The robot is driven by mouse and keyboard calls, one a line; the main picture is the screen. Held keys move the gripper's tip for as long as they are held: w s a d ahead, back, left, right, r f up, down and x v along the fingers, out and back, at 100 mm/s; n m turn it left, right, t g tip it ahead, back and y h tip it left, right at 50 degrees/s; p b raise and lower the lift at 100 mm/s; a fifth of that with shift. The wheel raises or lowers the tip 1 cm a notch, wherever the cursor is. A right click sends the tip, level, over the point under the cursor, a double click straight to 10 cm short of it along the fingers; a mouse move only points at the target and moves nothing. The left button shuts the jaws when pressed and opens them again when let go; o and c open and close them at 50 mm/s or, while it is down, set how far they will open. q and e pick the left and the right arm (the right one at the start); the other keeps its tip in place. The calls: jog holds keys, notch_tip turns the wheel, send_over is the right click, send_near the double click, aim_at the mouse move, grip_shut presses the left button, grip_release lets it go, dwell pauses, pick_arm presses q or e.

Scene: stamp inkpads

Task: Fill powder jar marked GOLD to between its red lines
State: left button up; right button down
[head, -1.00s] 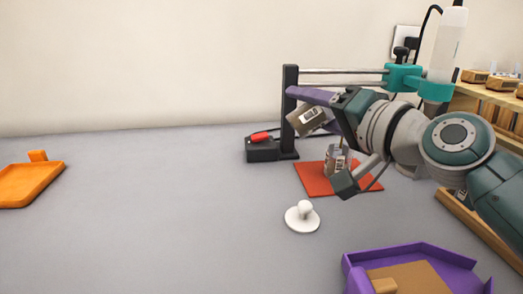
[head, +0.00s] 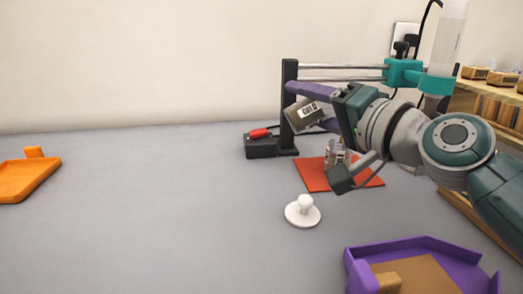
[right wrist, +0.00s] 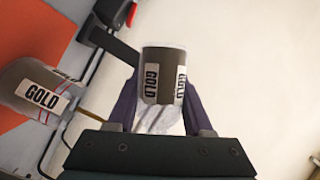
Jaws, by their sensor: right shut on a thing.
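My right gripper (head: 308,104) has purple fingers shut around a container labelled GOLD (head: 314,115). It holds this container tilted, above and to the left of a clear jar (head: 333,153). In the right wrist view the held container (right wrist: 158,62) shows two GOLD labels, dark contents toward its far end and a clear part between the fingers. The jar (right wrist: 36,88) there also has a GOLD label and red lines near its rim end. It stands on a red mat (head: 312,178). I cannot tell the exact powder level. My left gripper is out of view.
A white knobbed lid (head: 302,212) lies in front of the mat. A black stand (head: 289,105) with rails carries a teal holder (head: 404,72) behind my arm. A purple tray (head: 357,275) is at front right, an orange tray (head: 28,180) at far left. The table's middle is clear.

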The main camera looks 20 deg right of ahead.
dwell(0.4)
jog(key=shift+b, duration=0.3)
jog(key=shift+m, duration=0.3)
jog(key=shift+f, duration=0.1)
jog(key=shift+b, duration=0.45)
jog(key=shift+f+t, duration=0.1)
jog(key=shift+t, duration=0.2)
jog(key=shift+m, duration=0.4)
